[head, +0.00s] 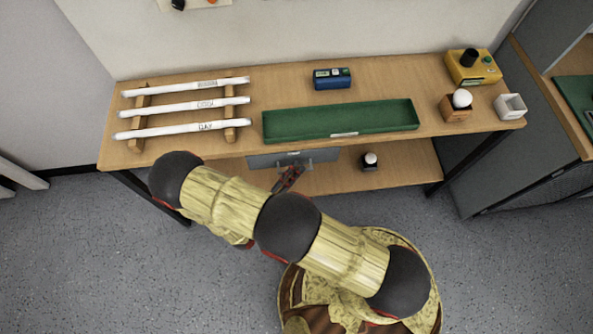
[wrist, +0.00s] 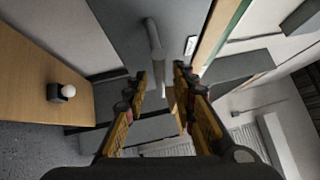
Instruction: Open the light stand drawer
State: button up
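The drawer (head: 264,161) is a grey box front hanging under the tabletop near the middle; it looks closed or nearly so. In the wrist view its grey front (wrist: 182,18) carries a small white label and a grey bar handle (wrist: 154,42). My gripper (head: 290,176) is just in front of the drawer, below the table edge. In the wrist view my gripper (wrist: 160,76) is open, with its fingertips apart on either side of the handle's near end. I cannot tell whether they touch the handle.
On the table (head: 430,78) are white labelled tubes (head: 185,107) on wooden racks, a green tray (head: 340,120), a blue device (head: 332,79) and a yellow device (head: 474,68). A dark bulb stand (head: 370,161) is on the lower shelf. A grey cabinet stands at right.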

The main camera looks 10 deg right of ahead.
jog(key=shift+w+d+r, duration=0.1)
jog(key=shift+w+d, duration=0.1)
jog(key=shift+d, duration=0.05)
grip_shut()
dwell(0.9)
